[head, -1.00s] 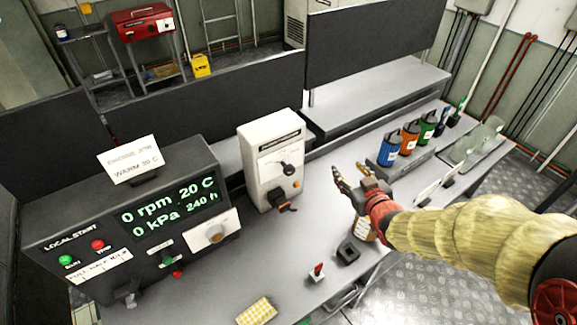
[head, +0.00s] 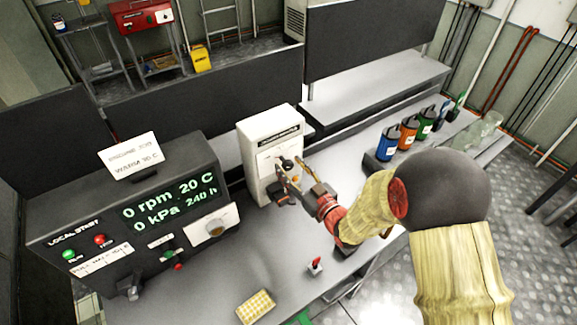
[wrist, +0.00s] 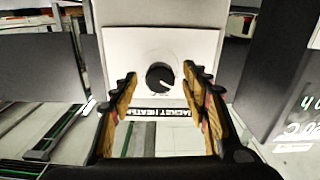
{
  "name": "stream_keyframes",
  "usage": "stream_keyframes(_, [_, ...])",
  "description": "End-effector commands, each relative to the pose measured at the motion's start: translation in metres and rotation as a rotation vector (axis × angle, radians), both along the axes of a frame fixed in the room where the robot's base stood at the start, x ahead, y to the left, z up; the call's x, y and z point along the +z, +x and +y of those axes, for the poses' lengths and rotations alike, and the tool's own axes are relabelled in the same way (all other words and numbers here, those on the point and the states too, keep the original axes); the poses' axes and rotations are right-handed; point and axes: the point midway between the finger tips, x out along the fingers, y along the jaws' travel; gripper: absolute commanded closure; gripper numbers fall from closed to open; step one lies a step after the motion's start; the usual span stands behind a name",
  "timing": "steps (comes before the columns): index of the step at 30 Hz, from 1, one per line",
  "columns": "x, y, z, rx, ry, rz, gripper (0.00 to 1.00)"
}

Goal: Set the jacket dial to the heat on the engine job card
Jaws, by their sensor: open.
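The jacket dial (head: 286,163) is a black round knob on a white panel on the front of the white heater box (head: 257,136). In the wrist view the dial (wrist: 160,76) has a pale pointer line toward the lower right, and the label by it reads jacket heater. My gripper (head: 294,169) is open in front of the dial. Its fingers stand on either side of the dial in the wrist view, with nothing held; contact cannot be told. The engine job card (head: 133,157) stands on the dark console and reads warm and a temperature, its digits too blurred to read surely.
The dark console (head: 45,222) at left shows 0 rpm, 20 C and 0 kPa. Blue (head: 388,143), orange (head: 409,132) and green (head: 426,123) containers stand at right.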

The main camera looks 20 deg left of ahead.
Motion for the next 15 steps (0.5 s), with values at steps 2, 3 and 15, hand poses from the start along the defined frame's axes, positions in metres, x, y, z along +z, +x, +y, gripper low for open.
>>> stream_keyframes(2, [-0.0012,0.0043,0.0063,0.002,-0.001,0.001,0.54])
stream_keyframes(3, [-0.0005,0.0062,0.0085,0.001,0.000,0.000,0.54])
stream_keyframes(15, [0.0001,0.0096,0.0115,0.000,-0.001,0.001,0.56])
